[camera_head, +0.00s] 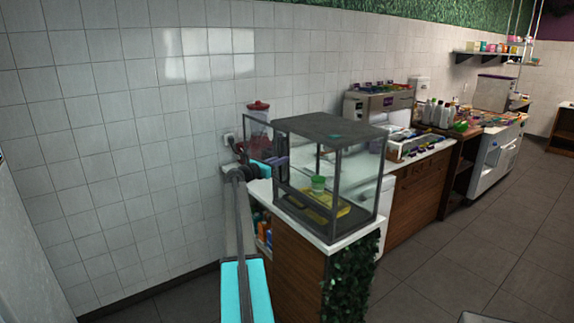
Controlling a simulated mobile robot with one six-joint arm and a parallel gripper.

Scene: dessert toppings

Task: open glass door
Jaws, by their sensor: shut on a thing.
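The glass display case (332,131) has a dark top and frame and stands on the near end of the white counter. A dark-edged glass door (244,124) stands out from the case's left side, swung away from it, with a red-lidded jar visible behind it. My gripper (281,160) is at the case's left side, shut on the door. The exact grip point is small and partly hidden by my dark and cyan arm links. Inside the case are a green and white cup (318,184) and a yellow tray (330,209).
The red-lidded jar (259,106) stands by the tiled wall, close behind the door. A machine (380,104), bottles and toppings line the counter to the right. Leaves (350,280) cover the near cabinet end.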

